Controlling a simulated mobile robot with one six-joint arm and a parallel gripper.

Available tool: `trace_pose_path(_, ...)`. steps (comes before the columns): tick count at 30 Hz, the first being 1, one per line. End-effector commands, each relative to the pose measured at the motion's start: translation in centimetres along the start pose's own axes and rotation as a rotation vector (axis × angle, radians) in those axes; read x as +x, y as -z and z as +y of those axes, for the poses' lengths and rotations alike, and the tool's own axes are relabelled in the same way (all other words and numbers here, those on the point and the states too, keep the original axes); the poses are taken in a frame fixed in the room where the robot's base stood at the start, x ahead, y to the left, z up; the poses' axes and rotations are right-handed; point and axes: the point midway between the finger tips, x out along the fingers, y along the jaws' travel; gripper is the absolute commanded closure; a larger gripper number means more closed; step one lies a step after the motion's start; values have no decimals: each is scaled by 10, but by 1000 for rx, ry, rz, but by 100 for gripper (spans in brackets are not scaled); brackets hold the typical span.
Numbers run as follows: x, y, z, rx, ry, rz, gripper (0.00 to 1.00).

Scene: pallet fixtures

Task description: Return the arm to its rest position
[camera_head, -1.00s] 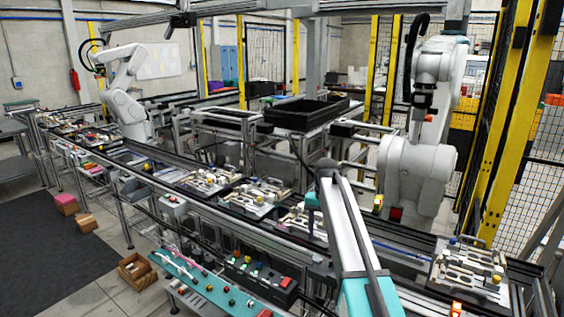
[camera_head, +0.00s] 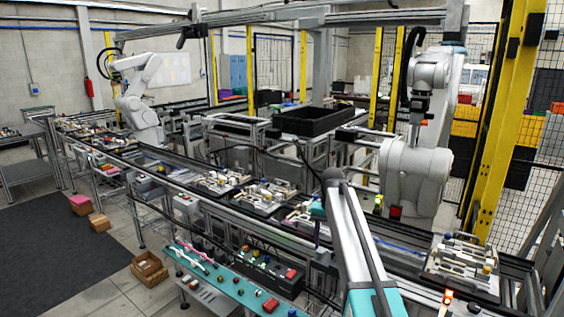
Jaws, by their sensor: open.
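My arm (camera_head: 358,245) rises from the bottom of the head view, white with teal parts. Its dark upper end (camera_head: 332,176) is over the near conveyor line. A teal part (camera_head: 318,208) shows just left of that end. The rest of the arm beyond it is hidden behind the link, and my gripper cannot be made out. Nothing held shows.
Fixture pallets stand on the conveyor, one at the right (camera_head: 462,262) and one left of my arm (camera_head: 218,183). A teal control panel (camera_head: 225,283) is at the front. A white robot arm (camera_head: 413,165) stands behind.

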Motion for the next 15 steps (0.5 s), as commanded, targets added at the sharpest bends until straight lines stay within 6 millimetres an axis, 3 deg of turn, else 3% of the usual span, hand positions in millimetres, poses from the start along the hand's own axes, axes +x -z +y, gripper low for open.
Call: trace_pose_path(15,56,-30,16,-29,0,-1,50)
